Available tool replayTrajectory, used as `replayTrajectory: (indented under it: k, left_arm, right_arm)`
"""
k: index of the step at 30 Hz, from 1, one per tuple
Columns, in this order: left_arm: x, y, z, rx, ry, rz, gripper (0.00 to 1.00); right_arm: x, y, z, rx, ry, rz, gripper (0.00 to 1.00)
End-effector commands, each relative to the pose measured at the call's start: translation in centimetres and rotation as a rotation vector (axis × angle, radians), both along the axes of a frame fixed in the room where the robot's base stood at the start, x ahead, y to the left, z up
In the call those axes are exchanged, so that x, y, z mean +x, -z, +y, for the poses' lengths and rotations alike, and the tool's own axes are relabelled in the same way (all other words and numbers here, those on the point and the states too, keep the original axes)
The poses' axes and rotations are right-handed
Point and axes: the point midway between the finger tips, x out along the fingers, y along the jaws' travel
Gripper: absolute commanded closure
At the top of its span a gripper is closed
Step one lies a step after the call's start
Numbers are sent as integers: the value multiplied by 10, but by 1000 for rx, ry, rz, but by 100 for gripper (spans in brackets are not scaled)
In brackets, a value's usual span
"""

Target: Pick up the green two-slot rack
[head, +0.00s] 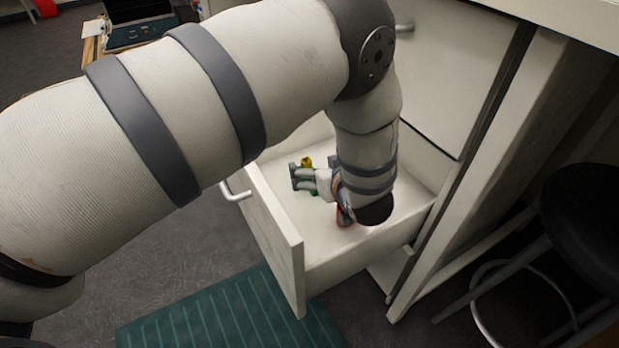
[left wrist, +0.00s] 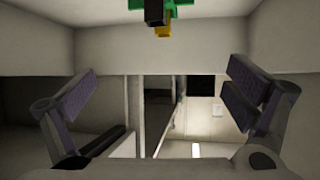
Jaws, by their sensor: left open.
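The green rack (left wrist: 136,4) shows only in part at the top edge of the left wrist view, with a black piece (left wrist: 154,14) and a yellow piece (left wrist: 163,32) at it. In the head view only a bit of green (head: 315,193) shows beside my left gripper (head: 302,178), with a yellow top (head: 306,161) just behind. The rest is hidden by my gripper and arm. My left gripper is inside the open drawer (head: 262,215). In the left wrist view its fingers (left wrist: 162,75) are spread wide with nothing between them. My right gripper is not in view.
The drawer walls stand close around my left gripper. A red item (head: 345,217) lies in the drawer, partly hidden by my arm. The cabinet (head: 450,80) rises behind. A black stool (head: 585,215) stands at the right, and a green mat (head: 225,315) lies on the floor.

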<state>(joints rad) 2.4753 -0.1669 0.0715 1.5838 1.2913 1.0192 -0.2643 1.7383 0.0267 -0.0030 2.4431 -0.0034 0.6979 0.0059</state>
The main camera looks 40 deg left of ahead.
Motion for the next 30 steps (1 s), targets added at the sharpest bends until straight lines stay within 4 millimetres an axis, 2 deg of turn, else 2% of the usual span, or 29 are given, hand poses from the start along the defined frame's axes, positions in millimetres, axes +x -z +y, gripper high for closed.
replayTrajectory:
  k: [1, 3, 8, 12, 19, 23, 28, 29, 30]
  left_arm:
    - [-1, 17, -1, 0, 2, 7, 3]
    - [-1, 37, -1, -1, 1, 6, 3]
    - [-1, 71, 0, -1, 1, 4, 3]
    - [7, 75, 12, 0, -1, 0, 3]
    - [30, 100, 46, -1, -3, 2, 3]
    - [36, 103, 54, -1, 0, 1, 3]
    - [36, 101, 55, -1, 0, -1, 3]
    - [36, 101, 55, -1, 0, -1, 5]
    - [36, 101, 55, -1, 0, -1, 14]
  right_arm:
    - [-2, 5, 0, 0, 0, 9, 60]
    - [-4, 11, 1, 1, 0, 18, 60]
    - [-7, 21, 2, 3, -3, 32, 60]
    - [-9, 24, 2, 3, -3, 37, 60]
    - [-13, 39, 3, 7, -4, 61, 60]
    - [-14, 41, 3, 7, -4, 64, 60]
    - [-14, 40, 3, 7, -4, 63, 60]
    - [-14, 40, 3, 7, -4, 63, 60]
    - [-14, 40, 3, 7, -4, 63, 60]
